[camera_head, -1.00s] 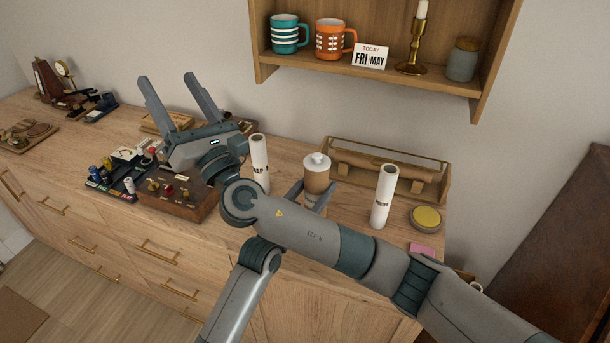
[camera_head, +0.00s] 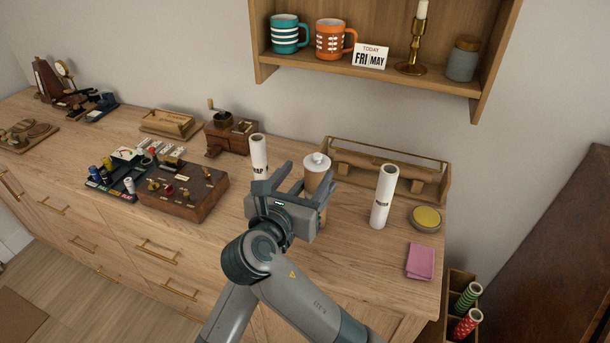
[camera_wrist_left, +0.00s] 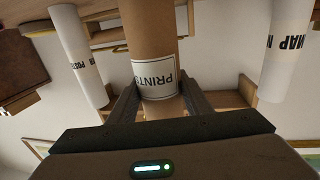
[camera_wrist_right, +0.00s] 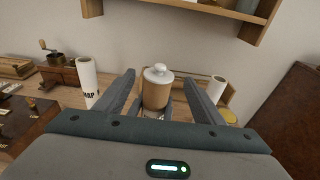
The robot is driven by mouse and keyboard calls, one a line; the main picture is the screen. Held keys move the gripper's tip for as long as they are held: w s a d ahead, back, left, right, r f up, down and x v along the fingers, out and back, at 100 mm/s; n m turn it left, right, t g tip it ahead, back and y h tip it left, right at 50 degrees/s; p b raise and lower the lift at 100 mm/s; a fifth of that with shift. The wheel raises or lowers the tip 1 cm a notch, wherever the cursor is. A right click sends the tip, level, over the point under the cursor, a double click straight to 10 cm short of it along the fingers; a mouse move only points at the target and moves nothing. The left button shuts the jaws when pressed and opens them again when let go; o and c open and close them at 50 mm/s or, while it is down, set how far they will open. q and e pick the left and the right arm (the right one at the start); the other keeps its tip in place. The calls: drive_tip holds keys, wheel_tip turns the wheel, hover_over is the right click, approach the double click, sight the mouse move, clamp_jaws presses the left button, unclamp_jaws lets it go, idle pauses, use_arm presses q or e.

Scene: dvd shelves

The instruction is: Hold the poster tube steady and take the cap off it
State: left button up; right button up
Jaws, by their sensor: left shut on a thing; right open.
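The poster tube is a brown cardboard cylinder (camera_head: 314,182) with a white knobbed cap (camera_head: 317,161) on top, upright on the cabinet top. In the left wrist view the tube (camera_wrist_left: 150,35) bears a "PRINTS" label, and my left gripper (camera_wrist_left: 160,88) is shut around it. In the head view the left gripper is hidden behind my right one. My right gripper (camera_head: 298,180) is open and empty in front of the tube. In the right wrist view the cap (camera_wrist_right: 158,73) shows between its spread fingers, a little ahead of them.
White tubes stand left (camera_head: 259,156) and right (camera_head: 384,196) of the brown tube. A wooden rack (camera_head: 440,185) is behind; a yellow-lidded tin (camera_head: 426,218) and pink cloth (camera_head: 420,261) lie to the right. A control box (camera_head: 195,205) stands left. A wall shelf (camera_head: 380,75) hangs above.

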idle(0.4)
drive_tip(key=x, duration=1.2)
drive_tip(key=shift+c, duration=0.7)
drive_tip(key=c, duration=1)
drive_tip(key=shift+o, duration=0.2)
drive_tip(key=shift+r, duration=0.5)
drive_tip(key=shift+r, duration=0.4)
drive_tip(key=shift+r, duration=0.25)
drive_tip(key=shift+r, duration=1.95)
